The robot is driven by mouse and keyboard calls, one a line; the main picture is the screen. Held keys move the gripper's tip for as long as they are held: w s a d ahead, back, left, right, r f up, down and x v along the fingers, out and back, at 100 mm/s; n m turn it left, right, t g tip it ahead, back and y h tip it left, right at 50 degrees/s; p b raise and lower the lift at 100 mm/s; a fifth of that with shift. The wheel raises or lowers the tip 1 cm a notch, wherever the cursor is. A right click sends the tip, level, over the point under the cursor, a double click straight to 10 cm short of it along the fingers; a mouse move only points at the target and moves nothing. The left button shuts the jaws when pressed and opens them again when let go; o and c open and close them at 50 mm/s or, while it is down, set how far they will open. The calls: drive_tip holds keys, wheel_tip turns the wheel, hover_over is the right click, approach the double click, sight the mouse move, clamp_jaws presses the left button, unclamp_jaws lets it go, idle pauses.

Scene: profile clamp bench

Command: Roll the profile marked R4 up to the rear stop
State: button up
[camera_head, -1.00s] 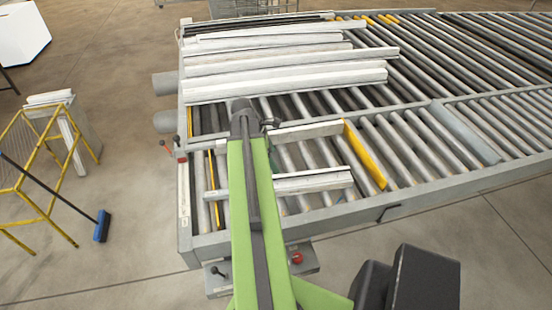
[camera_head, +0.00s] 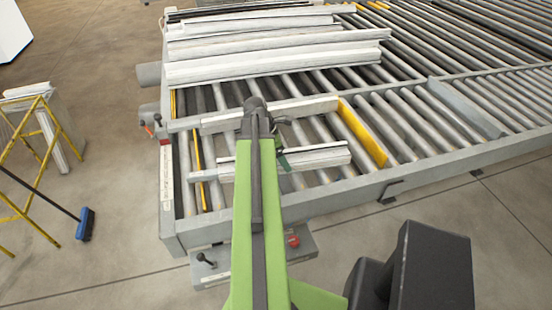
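Two long pale profiles lie on the near roller section. The front profile (camera_head: 323,157) and the rear profile (camera_head: 220,122) lie roughly parallel with a gap between them. I can read no R4 mark on either. A yellow bar (camera_head: 361,132) stands at their right ends; I cannot tell which part is the rear stop. My green arm reaches over the bench and covers the middle of both profiles. My gripper (camera_head: 283,157) points down at the front profile, partly hidden by the arm. I cannot tell whether it touches the profile or how its fingers stand.
Several white profiles (camera_head: 270,67) lie stacked on the rear rollers. A control box (camera_head: 218,272) with a red button is on the front edge. A yellow frame (camera_head: 30,130) and a blue broom (camera_head: 86,224) stand on the floor at left. The floor in front of the bench is open.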

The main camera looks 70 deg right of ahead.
drive_tip(key=shift+b+x, duration=0.75)
drive_tip(key=shift+x, duration=0.7)
clamp_jaws()
drive_tip(key=shift+n, duration=0.6)
